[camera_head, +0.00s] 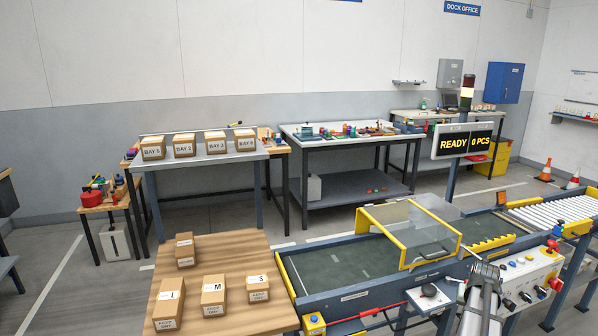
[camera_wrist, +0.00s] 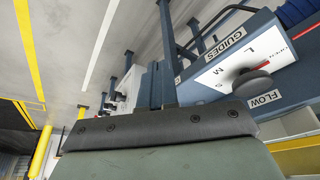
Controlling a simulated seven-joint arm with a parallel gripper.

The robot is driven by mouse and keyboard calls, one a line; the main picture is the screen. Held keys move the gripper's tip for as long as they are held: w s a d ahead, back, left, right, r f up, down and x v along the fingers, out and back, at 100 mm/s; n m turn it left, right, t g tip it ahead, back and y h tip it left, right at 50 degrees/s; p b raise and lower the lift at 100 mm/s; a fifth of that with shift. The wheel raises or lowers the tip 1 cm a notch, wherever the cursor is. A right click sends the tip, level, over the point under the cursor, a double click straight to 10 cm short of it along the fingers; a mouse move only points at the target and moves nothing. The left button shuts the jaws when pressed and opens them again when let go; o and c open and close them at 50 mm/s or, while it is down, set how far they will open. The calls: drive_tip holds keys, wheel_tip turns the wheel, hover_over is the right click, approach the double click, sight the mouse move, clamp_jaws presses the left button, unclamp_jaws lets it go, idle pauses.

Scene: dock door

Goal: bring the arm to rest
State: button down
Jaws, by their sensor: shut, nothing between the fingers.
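My gripper (camera_head: 487,272) is at the lower right in the head view, at the end of my grey arm, in front of the conveyor's control box. It is shut and holds nothing. Its fingertips are small and hard to make out there. The wrist view looks closely at a white plate (camera_wrist: 238,62) marked GUIDES, S, M, L and FLOW, with a dark round knob (camera_wrist: 252,84). A dark bolted bar and a grey-green surface fill the bottom of that view; I cannot tell whether they touch my gripper.
The conveyor (camera_head: 340,272) with a clear yellow-edged cover (camera_head: 410,232) runs beside the control box (camera_head: 520,275). A sign (camera_head: 465,142) reads READY, 0 PCS. Several boxes stand on the wooden table (camera_head: 225,262). Workbenches line the back wall.

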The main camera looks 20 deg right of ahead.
drive_tip(key=s+a+f+n+g+y, duration=0.1)
drive_tip(key=s+a+f+g+y, duration=0.15)
drive_tip(key=a+f, duration=1.1)
drive_tip(key=s+a+f+n+g+y, duration=0.1)
drive_tip(key=s+a+f+g, duration=0.15)
drive_tip(key=a+f, duration=1.1)
drive_tip(key=s+a+f+n+g, duration=0.1)
drive_tip(key=s+a+f+n, duration=0.1)
drive_tip(key=s+a, duration=0.5)
drive_tip(key=s+a+f+n+g, duration=0.2)
drive_tip(key=s+a+f, duration=0.3)
drive_tip(key=a, duration=0.7)
drive_tip(key=s+a+f+n+g, duration=0.1)
drive_tip(key=s+a+f+n, duration=0.2)
drive_tip(key=s+a, duration=0.6)
drive_tip(key=shift+a+f+g, duration=0.2)
drive_tip(key=shift+a+g, duration=0.1)
drive_tip(key=shift+a, duration=0.35)
drive_tip(key=shift+h, duration=0.25)
idle(0.9)
